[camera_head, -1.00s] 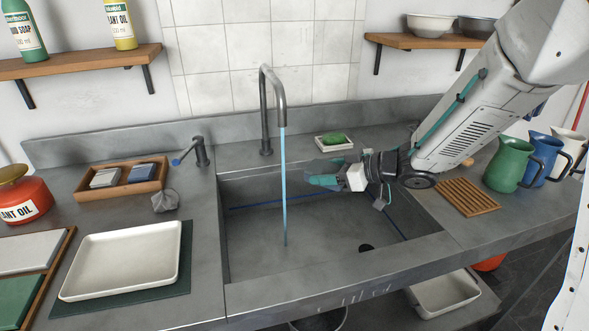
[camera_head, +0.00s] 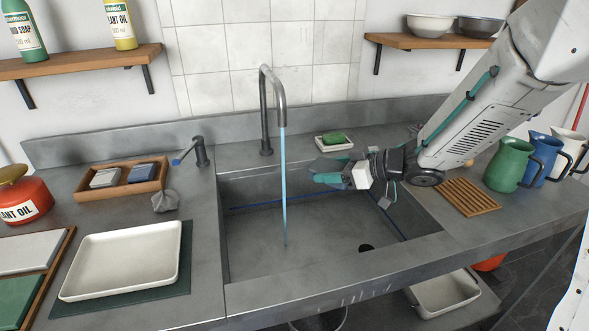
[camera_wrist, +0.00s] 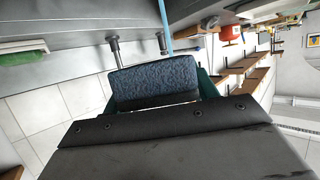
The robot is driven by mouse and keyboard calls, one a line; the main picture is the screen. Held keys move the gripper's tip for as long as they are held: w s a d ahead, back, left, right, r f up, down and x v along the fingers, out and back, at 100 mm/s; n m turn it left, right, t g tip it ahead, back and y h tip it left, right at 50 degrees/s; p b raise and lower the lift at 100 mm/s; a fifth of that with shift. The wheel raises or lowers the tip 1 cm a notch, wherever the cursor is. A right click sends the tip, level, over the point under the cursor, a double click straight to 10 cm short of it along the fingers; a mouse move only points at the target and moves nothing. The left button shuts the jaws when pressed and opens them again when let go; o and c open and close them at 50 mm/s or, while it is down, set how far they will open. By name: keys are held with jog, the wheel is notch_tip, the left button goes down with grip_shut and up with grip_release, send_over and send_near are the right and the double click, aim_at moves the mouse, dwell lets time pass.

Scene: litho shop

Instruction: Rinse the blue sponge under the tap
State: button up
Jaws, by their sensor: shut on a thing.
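My gripper (camera_head: 328,177) is over the right part of the sink (camera_head: 310,215), shut on the blue sponge. The sponge (camera_wrist: 154,80) shows in the wrist view as a dark blue, rough-faced block across the fingers. In the head view only a dark edge of it (camera_head: 323,165) shows beside the teal fingers. The tap (camera_head: 265,105) stands at the back of the sink. A thin stream of water (camera_head: 284,190) runs from it to the sink floor. The gripper and sponge are right of the stream, apart from it in the head view.
A green block lies on a white dish (camera_head: 334,145) behind the sink. A wooden slatted rack (camera_head: 468,197) and several jugs, one green (camera_head: 508,163), stand at right. A white tray (camera_head: 120,262) and a wooden box (camera_head: 123,190) with two blocks are at left.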

jog(key=shift+s+d+r, duration=0.25)
jog(key=shift+d+r, duration=0.25)
jog(key=shift+d, duration=0.1)
jog(key=shift+s+d+r, duration=0.3)
jog(key=shift+d+r, duration=0.25)
jog(key=shift+d, duration=0.1)
jog(key=shift+s+d+r, duration=0.25)
jog(key=shift+d+r, duration=0.25)
jog(key=shift+d, duration=0.1)
